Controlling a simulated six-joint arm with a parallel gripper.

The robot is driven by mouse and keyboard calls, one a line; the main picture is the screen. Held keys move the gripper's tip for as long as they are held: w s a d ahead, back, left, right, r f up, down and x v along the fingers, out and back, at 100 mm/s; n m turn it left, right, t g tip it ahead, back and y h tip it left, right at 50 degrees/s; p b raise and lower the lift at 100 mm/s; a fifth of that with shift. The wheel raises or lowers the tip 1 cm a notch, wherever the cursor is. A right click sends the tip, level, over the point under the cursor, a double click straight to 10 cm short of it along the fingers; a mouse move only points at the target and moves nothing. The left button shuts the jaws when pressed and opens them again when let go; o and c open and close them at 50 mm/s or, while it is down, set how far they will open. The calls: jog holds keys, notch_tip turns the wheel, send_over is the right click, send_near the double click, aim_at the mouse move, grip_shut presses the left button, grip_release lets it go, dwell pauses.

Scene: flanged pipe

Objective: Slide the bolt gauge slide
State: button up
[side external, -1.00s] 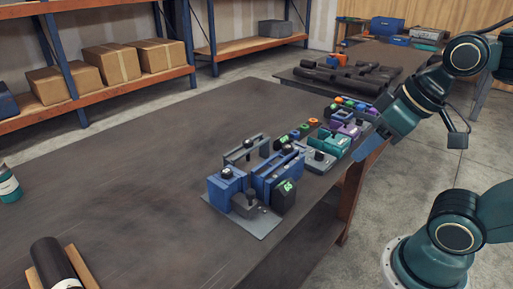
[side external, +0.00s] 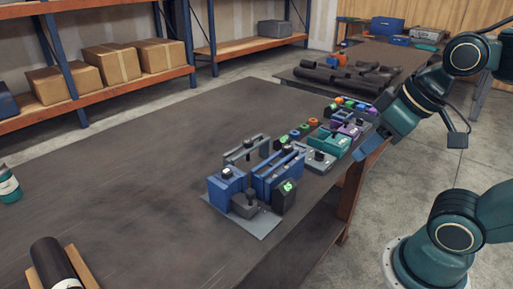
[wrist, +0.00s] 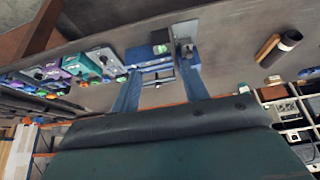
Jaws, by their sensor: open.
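A blue gauge-like fixture (side external: 276,173) stands on a thin grey plate (side external: 257,226) near the table's right edge. It has blue rails, a blue block (side external: 226,186) with a dark knob, a grey block (side external: 248,206) in front and a dark block with a green mark (side external: 286,196). I cannot tell which part is the bolt gauge slide. In the wrist view the fixture (wrist: 150,55) shows beyond and between my fingers. My gripper (side external: 366,153) is open and empty, off the table's right edge and apart from the fixture. Its two blue fingers also show in the wrist view (wrist: 157,82).
Teal (side external: 329,141), grey (side external: 318,161) and purple blocks with small coloured pieces line the right edge behind the fixture. A dark cylinder (side external: 52,262) lies in a wooden cradle at front left. The middle of the table (side external: 130,190) is clear.

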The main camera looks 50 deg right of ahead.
jog(key=shift+w+r, duration=0.1)
jog(key=shift+w, duration=0.05)
jog(key=n+g, duration=0.3)
jog(key=g, duration=0.3)
send_over(251, 191)
notch_tip(251, 191, down, 5)
jog(key=shift+r, duration=0.2)
jog(key=shift+f, duration=0.15)
notch_tip(251, 191, down, 14)
jog(key=shift+r, duration=0.25)
dwell(0.4)
grip_shut()
